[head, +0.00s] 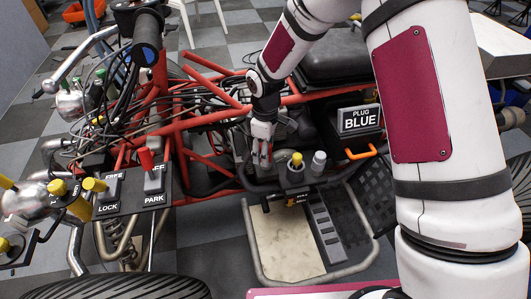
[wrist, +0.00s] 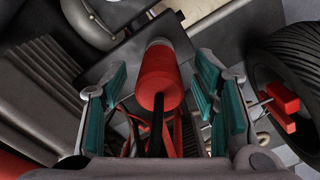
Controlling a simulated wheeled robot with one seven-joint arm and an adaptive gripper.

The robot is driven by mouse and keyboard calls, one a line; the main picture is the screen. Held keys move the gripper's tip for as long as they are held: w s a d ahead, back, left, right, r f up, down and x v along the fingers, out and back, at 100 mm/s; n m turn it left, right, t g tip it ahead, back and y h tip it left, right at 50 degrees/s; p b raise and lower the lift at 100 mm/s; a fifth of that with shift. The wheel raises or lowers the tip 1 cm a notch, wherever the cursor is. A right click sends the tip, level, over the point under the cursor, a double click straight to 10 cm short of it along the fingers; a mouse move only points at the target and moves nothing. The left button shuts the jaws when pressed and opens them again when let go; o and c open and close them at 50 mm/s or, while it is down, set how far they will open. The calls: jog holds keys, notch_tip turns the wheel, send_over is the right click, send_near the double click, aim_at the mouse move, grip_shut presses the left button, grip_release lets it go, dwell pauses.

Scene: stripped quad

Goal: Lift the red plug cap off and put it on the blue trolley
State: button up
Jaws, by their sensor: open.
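A red cylindrical plug cap (wrist: 160,75) is in the middle of the wrist view, with a dark strip running from its near end. My gripper (wrist: 162,105) is open, with one teal-padded finger on each side of the cap and visible gaps between. In the head view, my gripper (head: 262,158) points down into the quad's engine area. The cap is not clearly visible there. I cannot make out a blue trolley in either view.
The quad's red frame tubes (head: 205,140) and loose cables surround my gripper. Yellow (head: 297,159) and grey (head: 319,160) capped posts stand just right of it. LOCK and PARK switches (head: 154,182) are at left.

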jog(key=c, duration=1.2)
jog(key=shift+r, duration=0.1)
